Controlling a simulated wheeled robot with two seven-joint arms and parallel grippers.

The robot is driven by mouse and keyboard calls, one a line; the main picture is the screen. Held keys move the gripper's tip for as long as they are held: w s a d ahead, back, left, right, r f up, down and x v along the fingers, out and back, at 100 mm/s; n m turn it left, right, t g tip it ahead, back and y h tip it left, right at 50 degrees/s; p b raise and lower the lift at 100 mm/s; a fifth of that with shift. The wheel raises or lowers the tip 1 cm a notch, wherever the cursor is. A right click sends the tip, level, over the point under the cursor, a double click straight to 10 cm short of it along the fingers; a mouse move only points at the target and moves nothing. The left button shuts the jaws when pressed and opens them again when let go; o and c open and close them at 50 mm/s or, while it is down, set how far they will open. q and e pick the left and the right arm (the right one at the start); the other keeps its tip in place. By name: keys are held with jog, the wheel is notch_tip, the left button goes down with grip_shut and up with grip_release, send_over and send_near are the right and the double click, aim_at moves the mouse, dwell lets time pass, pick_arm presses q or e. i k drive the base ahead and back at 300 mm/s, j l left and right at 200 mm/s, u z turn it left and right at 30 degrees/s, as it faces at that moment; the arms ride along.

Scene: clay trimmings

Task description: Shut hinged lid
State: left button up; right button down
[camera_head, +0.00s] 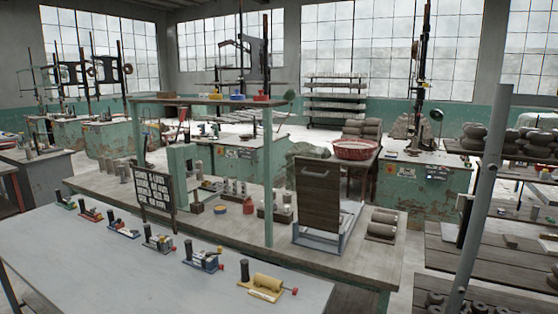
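A dark brown slatted panel (318,198), which looks like the hinged lid, stands nearly upright on the wooden workbench right of centre. A small handle shows near its top edge. It rises from a pale blue-grey frame (340,234) that lies on the bench around its foot. The hinge itself is too small to make out. Neither of my grippers is in view.
A grey table (150,275) in front carries several small clamp-like tools, including a yellow one (266,287). Clay rolls (382,225) lie right of the panel. A red basin (355,149) stands behind it. A grey pole (480,200) crosses the right side.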

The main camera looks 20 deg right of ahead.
aim_at(319, 180)
jog(key=i+l+u, duration=0.2)
jog(key=l+u, duration=0.2)
jog(key=l, duration=0.3)
jog(key=l+u, duration=0.4)
jog(key=l, duration=0.3)
jog(key=l+u, duration=0.4)
jog(key=l, duration=0.4)
